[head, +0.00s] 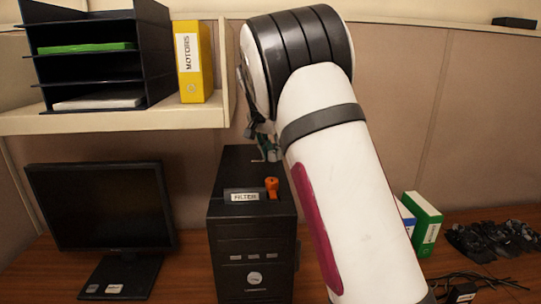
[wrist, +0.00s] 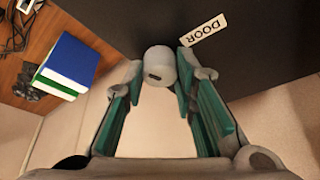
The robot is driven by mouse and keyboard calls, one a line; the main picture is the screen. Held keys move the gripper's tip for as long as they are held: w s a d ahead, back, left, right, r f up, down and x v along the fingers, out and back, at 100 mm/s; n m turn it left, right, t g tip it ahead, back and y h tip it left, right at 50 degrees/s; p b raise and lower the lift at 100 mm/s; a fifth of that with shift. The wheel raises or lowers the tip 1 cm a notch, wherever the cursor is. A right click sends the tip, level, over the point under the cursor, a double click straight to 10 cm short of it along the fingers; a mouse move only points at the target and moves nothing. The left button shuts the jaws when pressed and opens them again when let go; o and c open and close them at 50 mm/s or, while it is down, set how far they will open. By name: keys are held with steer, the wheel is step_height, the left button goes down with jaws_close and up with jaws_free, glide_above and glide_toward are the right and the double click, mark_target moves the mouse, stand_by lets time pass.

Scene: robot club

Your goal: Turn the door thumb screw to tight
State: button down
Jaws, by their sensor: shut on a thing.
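The door thumb screw (wrist: 160,62) is a pale round knob with a small dark mark on its face. It stands out from the dark computer case (wrist: 265,50), beside a white label reading DOOR (wrist: 203,30). My gripper (wrist: 159,76), with green-lined fingers, is shut on the screw, one finger on each side. In the head view the black computer tower (head: 252,240) stands upright on the desk. My gripper (head: 262,145) is at its top rear, mostly hidden by my arm; the screw is hidden there.
An orange knob (head: 272,187) sits beside a FILTER label (head: 244,196) on the tower. A monitor (head: 102,205) stands to the left, under a shelf (head: 120,118).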

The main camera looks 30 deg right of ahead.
steer(key=shift+w+a+m+g+b, duration=0.1)
steer(key=shift+m+g+b, duration=0.4)
steer(key=shift+m, duration=0.5)
steer(key=c, duration=1.3)
jaws_free()
step_height(320, 180, up, 10)
steer(key=shift+r, duration=0.1)
